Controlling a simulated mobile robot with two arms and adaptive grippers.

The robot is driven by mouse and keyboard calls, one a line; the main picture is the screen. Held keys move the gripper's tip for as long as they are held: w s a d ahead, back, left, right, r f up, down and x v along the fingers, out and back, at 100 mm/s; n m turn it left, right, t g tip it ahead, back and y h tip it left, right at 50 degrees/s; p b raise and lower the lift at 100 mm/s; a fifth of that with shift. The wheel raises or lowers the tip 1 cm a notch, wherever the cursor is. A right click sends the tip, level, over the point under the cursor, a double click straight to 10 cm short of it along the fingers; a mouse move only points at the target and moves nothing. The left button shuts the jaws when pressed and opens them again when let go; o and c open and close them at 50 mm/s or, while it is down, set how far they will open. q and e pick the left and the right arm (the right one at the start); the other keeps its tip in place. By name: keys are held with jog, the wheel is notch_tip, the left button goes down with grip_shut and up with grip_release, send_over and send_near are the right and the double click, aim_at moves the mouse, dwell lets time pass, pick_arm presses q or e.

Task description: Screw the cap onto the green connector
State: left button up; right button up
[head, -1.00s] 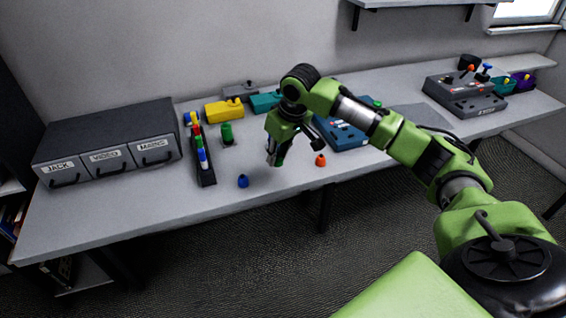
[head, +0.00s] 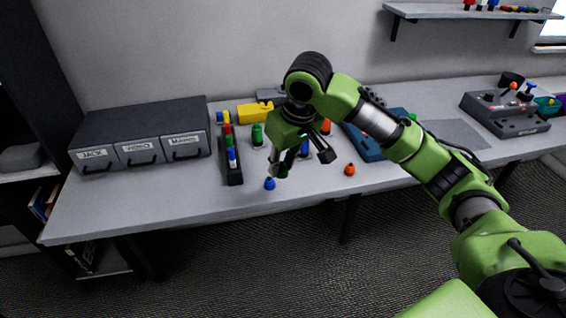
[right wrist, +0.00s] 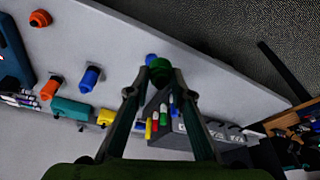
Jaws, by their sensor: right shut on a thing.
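The green connector (head: 258,136) stands upright on the table to the right of the marker rack in the head view. I cannot make it out in the right wrist view. My right gripper (head: 282,169) points down, to the right of and nearer the front than the connector. It is shut on the green cap (right wrist: 160,68), which shows between its fingertips in the right wrist view. In the head view the fingers mostly cover the cap. The cap and connector are apart. My left gripper is not in view.
A blue cap (head: 269,184) lies close to my right gripper, and an orange cap (head: 350,169) lies further right. Blue (head: 304,149) and orange (head: 326,128) connectors stand behind. The marker rack (head: 232,172) and labelled drawers (head: 140,145) are on the left.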

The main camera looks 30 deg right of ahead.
jog(key=s+a+f+m, duration=0.1)
jog(key=s+a+f, duration=0.2)
jog(key=s+f, duration=0.3)
jog(key=s+a+f, duration=0.3)
jog(key=s+f, duration=0.4)
jog(key=f, duration=0.1)
jog(key=shift+f+m+h, duration=0.3)
jog(key=shift+f+m, duration=0.05)
jog(key=shift+m, duration=0.05)
jog(key=shift+s, duration=0.1)
